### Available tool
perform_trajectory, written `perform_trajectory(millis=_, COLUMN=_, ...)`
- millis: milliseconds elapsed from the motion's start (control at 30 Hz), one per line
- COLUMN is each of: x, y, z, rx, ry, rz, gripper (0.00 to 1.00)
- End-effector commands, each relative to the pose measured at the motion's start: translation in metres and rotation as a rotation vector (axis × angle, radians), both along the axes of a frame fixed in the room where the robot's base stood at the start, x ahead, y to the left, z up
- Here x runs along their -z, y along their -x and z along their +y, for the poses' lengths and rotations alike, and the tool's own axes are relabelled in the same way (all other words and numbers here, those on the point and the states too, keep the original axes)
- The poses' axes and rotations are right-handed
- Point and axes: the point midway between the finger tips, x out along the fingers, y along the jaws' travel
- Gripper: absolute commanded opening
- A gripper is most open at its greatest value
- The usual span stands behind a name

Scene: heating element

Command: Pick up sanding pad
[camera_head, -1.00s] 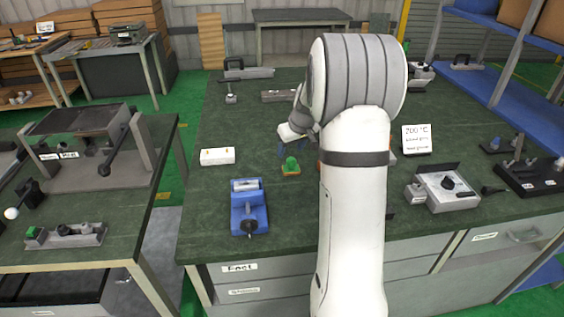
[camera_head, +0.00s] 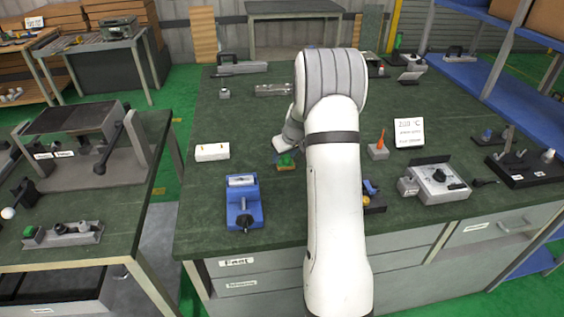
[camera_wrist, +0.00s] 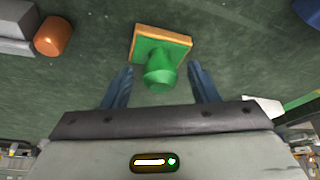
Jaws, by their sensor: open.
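The sanding pad (camera_head: 285,167) is a small square block, orange-brown at the edge, with a green top and a green knob. It lies on the dark green workbench (camera_head: 235,115). In the wrist view the sanding pad (camera_wrist: 160,55) is at the top middle, its knob pointing toward my gripper. My gripper (camera_wrist: 160,88) is open, its two blue fingers on either side of the knob with gaps showing. In the head view my gripper (camera_head: 283,155) is right at the pad and partly covers it; my arm hides the bench to its right.
A white block (camera_head: 212,152) lies to the left. An orange cone on a grey base (camera_head: 379,148) and a grey device (camera_head: 438,183) are to the right. The bench between vise and pad is clear.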

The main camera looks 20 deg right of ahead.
Motion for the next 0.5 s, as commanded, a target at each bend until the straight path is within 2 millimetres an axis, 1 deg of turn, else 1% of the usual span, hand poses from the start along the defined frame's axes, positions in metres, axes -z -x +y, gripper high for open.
perform_trajectory(millis=67, x=-0.0001, y=0.0001, z=-0.0001, rx=0.0, ry=0.0, rz=0.0, gripper=0.52)
perform_trajectory(millis=500, x=-0.0003, y=0.0004, z=-0.0006, rx=0.001, ry=0.0, rz=0.0, gripper=0.16)
